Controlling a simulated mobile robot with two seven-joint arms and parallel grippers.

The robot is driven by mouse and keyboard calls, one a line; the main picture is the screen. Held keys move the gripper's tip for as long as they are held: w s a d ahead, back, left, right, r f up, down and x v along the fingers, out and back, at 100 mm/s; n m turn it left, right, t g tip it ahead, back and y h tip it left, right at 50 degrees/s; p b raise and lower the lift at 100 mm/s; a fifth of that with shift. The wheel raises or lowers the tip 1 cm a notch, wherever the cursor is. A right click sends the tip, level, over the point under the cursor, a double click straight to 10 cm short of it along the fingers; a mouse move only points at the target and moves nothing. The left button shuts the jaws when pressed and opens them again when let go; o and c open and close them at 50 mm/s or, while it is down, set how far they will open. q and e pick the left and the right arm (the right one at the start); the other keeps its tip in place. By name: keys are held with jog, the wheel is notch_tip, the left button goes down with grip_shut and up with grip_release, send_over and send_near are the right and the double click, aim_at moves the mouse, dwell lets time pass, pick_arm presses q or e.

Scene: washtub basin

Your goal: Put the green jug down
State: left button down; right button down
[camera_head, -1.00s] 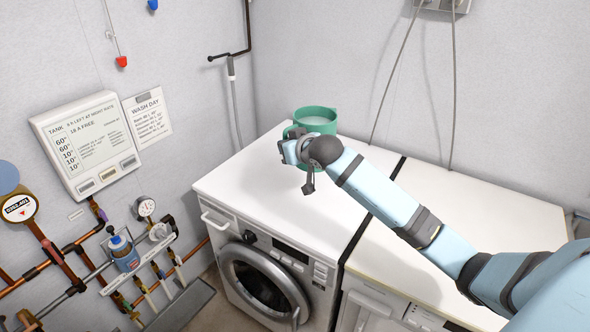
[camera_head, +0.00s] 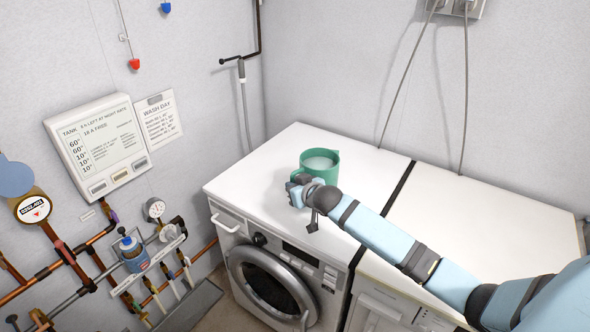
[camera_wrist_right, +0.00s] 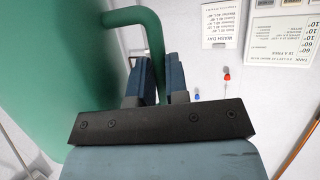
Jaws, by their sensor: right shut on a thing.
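The green jug (camera_head: 319,170) is upright over the white top of the washing machine (camera_head: 250,170), with pale contents visible inside. Its base looks at or very near the surface; I cannot tell if it touches. My right gripper (camera_head: 297,186) is at the jug's front left, shut on its handle. In the right wrist view the green handle (camera_wrist_right: 147,38) passes between the fingers of the gripper (camera_wrist_right: 158,75), and the jug's wall (camera_wrist_right: 50,80) fills the left side. My left gripper is not in view.
A second white worktop (camera_head: 470,215) adjoins on the right, across a dark gap. Two grey cables (camera_head: 465,100) hang at the back wall. The machine top around the jug is clear.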

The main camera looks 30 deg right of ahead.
jog(key=shift+f, duration=3.3)
jog(key=c, duration=1.4)
grip_release()
jog(key=shift+f, duration=0.2)
jog(key=shift+o, duration=1.4)
jog(key=shift+s, duration=0.1)
jog(key=shift+r, duration=0.1)
